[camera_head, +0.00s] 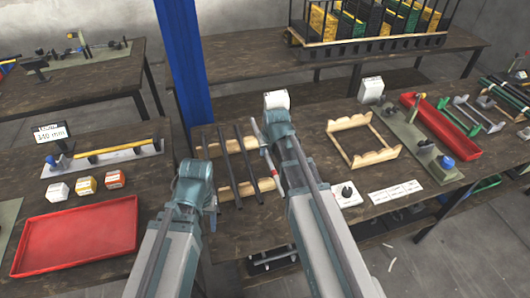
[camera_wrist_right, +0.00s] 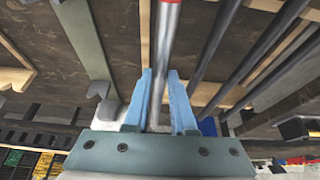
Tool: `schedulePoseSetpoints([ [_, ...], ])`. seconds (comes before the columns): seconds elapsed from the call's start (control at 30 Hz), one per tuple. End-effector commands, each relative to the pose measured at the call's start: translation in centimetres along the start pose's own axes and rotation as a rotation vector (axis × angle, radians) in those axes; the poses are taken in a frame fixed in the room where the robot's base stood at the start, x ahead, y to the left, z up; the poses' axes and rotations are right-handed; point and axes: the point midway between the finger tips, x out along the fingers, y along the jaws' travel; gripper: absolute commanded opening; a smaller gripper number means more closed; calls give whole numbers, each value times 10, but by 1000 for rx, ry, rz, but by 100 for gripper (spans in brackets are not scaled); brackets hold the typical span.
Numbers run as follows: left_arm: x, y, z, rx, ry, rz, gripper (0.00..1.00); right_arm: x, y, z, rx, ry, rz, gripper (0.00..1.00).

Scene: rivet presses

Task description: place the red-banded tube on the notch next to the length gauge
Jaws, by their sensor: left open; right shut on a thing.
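The red-banded tube (camera_head: 277,181) is slim and silver and runs beside several dark tubes (camera_head: 240,158) on a wooden notched rack (camera_head: 214,151). My right gripper (camera_head: 264,143) is shut on it; the right wrist view shows the tube (camera_wrist_right: 161,55) between the blue fingers (camera_wrist_right: 159,100), with red at the top edge. Whether the tube touches the rack is unclear. My left gripper (camera_head: 213,207) is open and empty at the rack's near left. The length gauge (camera_head: 116,151), with a yellow bar and a millimetre display (camera_head: 51,133), stands on the left table.
An empty wooden notched frame (camera_head: 362,157) lies right of my right arm. A white box (camera_head: 371,90), a red tray (camera_head: 440,128) and a blue-knobbed fixture (camera_head: 445,168) stand around it.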

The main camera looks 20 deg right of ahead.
Motion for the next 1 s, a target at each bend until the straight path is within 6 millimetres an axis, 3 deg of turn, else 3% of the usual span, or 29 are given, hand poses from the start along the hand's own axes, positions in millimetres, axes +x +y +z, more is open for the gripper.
schedulePoseSetpoints([
  [0.27,3,0,0,0,0,0,59,13,4,-23,0,1,0,0],
  [0.33,19,2,-1,0,0,0,59,26,4,-12,0,1,0,0],
  [0.5,38,4,-2,0,0,0,59,43,5,-4,0,1,0,0],
  [0.97,41,4,-2,0,0,0,59,46,5,-3,0,1,0,0],
  [1.0,39,4,-2,0,0,0,59,44,5,-4,0,0,0,31],
])
